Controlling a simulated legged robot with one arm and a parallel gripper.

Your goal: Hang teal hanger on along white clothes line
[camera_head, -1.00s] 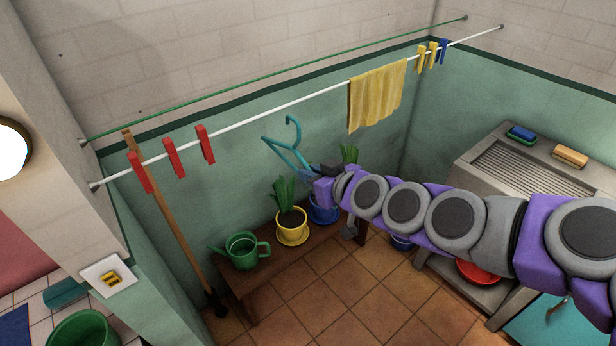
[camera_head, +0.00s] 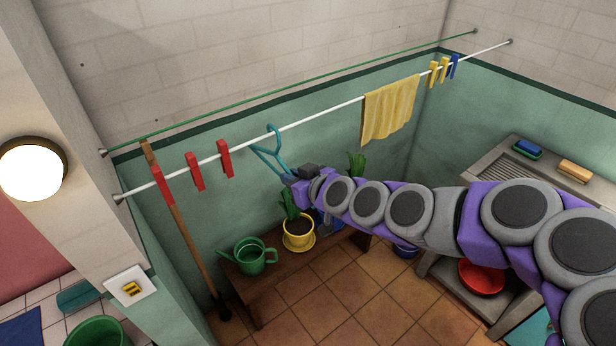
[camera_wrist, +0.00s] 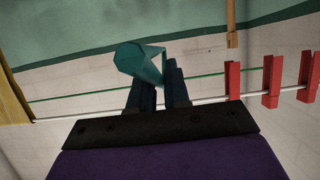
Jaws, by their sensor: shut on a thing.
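The teal hanger (camera_head: 266,153) is held at the tip of my arm, with its hook up near the white clothes line (camera_head: 310,117). My gripper (camera_head: 295,183) is shut on the hanger, to the right of the red pegs and below the white line. In the wrist view the hanger (camera_wrist: 140,62) sits between the two dark fingers (camera_wrist: 158,92), and the white line (camera_wrist: 205,101) passes behind them. The hook overlaps the line in the head view; whether it touches the line I cannot tell.
Red pegs (camera_head: 225,159) are on the line to the left. A yellow cloth (camera_head: 390,110) and yellow and blue pegs (camera_head: 444,70) are to the right. A green line (camera_head: 270,97) runs behind. A bench (camera_head: 268,290) with a watering can (camera_head: 250,256) and plants stands below.

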